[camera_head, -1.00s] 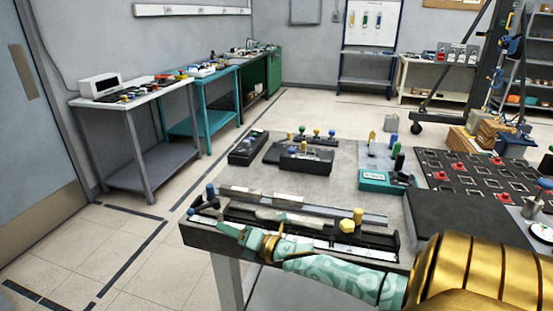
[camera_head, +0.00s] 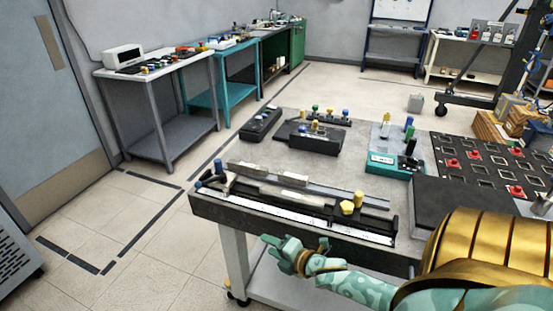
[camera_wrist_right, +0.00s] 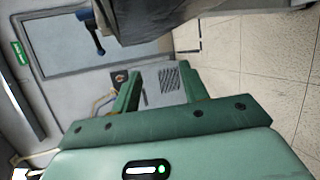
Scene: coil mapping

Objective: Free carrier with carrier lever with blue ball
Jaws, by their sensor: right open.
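A long black rail device (camera_head: 300,210) lies along the front edge of the table. At its left end is a lever with a blue ball (camera_head: 218,166), joined to dark end parts with another blue tip. A dark lever with a blue ball (camera_wrist_right: 84,13) also shows at the top of the right wrist view, jutting past a dark edge. Near the right end of the rail device are yellow knobs (camera_head: 352,204). My right gripper (camera_head: 273,241) is open and empty, in front of the table's front edge and apart from the lever. Its two green fingers (camera_wrist_right: 162,84) show nothing between them. My left gripper is out of view.
The table (camera_head: 240,200) also carries black fixtures with coloured knobs (camera_head: 312,135), a teal box (camera_head: 390,162) and a dark panel with red parts (camera_head: 490,162). Open floor (camera_head: 120,225) lies to the left, with side benches (camera_head: 160,115) against the wall.

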